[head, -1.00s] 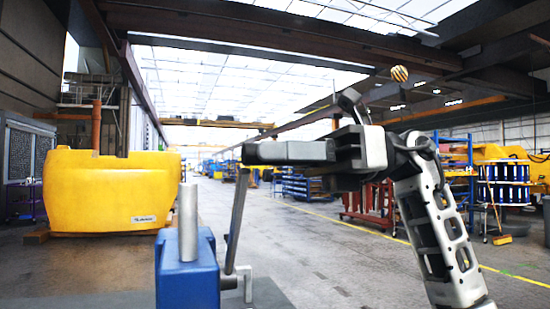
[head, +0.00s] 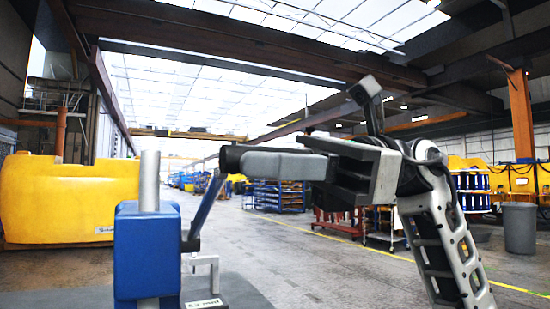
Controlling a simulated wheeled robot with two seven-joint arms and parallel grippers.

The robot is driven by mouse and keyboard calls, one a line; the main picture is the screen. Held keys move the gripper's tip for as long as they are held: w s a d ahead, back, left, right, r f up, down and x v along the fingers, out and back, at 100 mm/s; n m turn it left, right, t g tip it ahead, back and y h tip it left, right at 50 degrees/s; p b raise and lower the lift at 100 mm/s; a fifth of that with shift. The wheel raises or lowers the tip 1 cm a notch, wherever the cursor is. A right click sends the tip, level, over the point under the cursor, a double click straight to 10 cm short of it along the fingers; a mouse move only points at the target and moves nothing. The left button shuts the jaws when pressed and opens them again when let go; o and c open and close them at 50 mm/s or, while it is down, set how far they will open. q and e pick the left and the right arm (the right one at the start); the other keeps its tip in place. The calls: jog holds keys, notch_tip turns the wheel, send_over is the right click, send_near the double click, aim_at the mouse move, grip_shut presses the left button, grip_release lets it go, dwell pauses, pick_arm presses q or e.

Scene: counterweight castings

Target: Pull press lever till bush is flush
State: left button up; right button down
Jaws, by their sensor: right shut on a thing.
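The press is a blue block (head: 147,245) at the lower left, with an upright silver cylinder (head: 149,180) on top. The near finger covers part of the grip. I cannot make out the bush or whether it is flush. My left gripper is not in view.
A grey bracket (head: 203,266) stands beside the press on a dark surface (head: 250,294). A large yellow casting (head: 70,200) stands behind on the left. Blue racks (head: 280,195) and a grey bin (head: 519,228) are farther off. The floor between is open.

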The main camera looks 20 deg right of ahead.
jog(key=shift+s+a+f+h, duration=0.15)
jog(key=shift+f+h, duration=0.15)
jog(key=shift+f, duration=0.15)
jog(key=c, duration=1.6)
grip_release()
jog(key=shift+c, duration=0.2)
jog(key=o, duration=0.4)
jog(key=shift+s, duration=0.1)
jog(key=shift+r, duration=0.2)
jog(key=shift+w+d, duration=0.2)
jog(key=shift+d, duration=0.55)
jog(key=d, duration=0.5)
jog(key=w+d, duration=0.1)
jog(key=d, duration=0.8)
jog(key=shift+w+d, duration=0.3)
jog(key=shift+d, duration=0.05)
